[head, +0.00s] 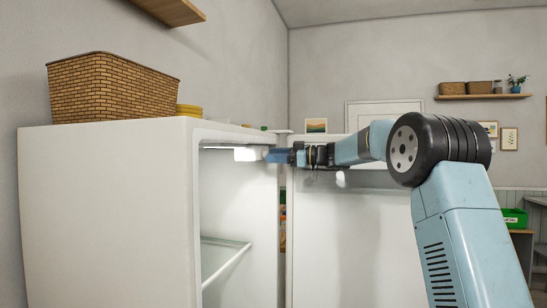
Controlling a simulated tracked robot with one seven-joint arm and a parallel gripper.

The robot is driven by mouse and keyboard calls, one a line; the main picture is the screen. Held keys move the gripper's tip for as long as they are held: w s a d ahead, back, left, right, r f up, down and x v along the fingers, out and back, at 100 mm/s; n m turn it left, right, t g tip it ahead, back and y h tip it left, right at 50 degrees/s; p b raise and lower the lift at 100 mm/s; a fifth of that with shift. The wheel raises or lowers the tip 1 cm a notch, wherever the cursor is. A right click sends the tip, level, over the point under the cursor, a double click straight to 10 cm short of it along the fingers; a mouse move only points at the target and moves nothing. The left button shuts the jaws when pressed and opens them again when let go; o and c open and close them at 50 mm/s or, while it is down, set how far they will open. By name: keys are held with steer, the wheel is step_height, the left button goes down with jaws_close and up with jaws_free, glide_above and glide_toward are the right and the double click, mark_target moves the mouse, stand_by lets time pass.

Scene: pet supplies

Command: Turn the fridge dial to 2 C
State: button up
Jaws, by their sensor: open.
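The white fridge (110,215) stands at the left with its front open. Its white door (350,245) stands open to the right. A bright white housing (245,154) sits under the fridge ceiling near the front. I cannot make out a dial or any marks on it. My gripper (270,155) is open at the upper front of the fridge, its blue tip close to the right end of the housing. I cannot tell whether it touches anything, as the fingers are small and seen from the side.
A glass shelf (224,258) crosses the fridge lower down. A wicker basket (110,88) and a yellow stack (189,110) stand on top. A wooden shelf (485,97) hangs on the back wall. A green crate (514,218) is at the far right.

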steer(key=v, duration=1.2)
steer(key=shift+d, duration=0.3)
steer(key=shift+s, duration=0.15)
steer(key=shift+c, duration=0.5)
